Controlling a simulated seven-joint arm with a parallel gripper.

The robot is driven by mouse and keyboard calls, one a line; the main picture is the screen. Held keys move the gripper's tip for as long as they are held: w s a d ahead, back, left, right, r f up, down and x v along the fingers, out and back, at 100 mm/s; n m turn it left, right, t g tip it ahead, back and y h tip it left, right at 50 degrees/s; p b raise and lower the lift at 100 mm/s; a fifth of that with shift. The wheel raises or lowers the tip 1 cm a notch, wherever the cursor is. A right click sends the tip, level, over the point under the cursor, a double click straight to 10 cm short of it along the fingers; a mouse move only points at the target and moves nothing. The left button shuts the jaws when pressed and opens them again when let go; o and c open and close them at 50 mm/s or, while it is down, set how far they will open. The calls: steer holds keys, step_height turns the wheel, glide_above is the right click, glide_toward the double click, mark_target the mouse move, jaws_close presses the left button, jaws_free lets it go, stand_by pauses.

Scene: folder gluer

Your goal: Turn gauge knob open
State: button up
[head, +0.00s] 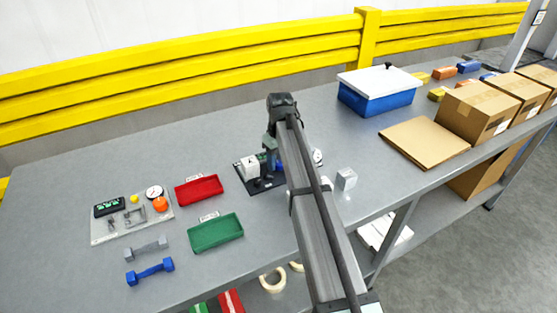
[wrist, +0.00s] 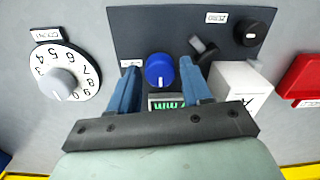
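A blue knob (wrist: 160,72) with a white mark sits on a dark panel (wrist: 140,30), beside a small display with green "mm" digits (wrist: 166,104). My gripper (wrist: 158,66) is open, with one blue finger on each side of this knob and a visible gap on both sides. A black knob (wrist: 252,35) with a light mark is at the panel's upper right, near a label. A white numbered dial (wrist: 62,82) with a grey knob is to the left. I cannot read which label names the gauge. In the head view the panel (head: 263,187) is partly hidden under my arm.
A white block (wrist: 240,82) marked "A" stands close to the right finger. A small dark lever (wrist: 203,48) lies just beyond that finger. Red (head: 198,190) and green trays (head: 215,233) are left of the panel. A pale cube (head: 346,179) is to the right.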

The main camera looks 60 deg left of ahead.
mark_target(280, 162)
steer(key=shift+o, duration=0.9)
steer(key=shift+r, duration=0.1)
step_height(280, 162, up, 14)
steer(key=shift+w+f, duration=0.2)
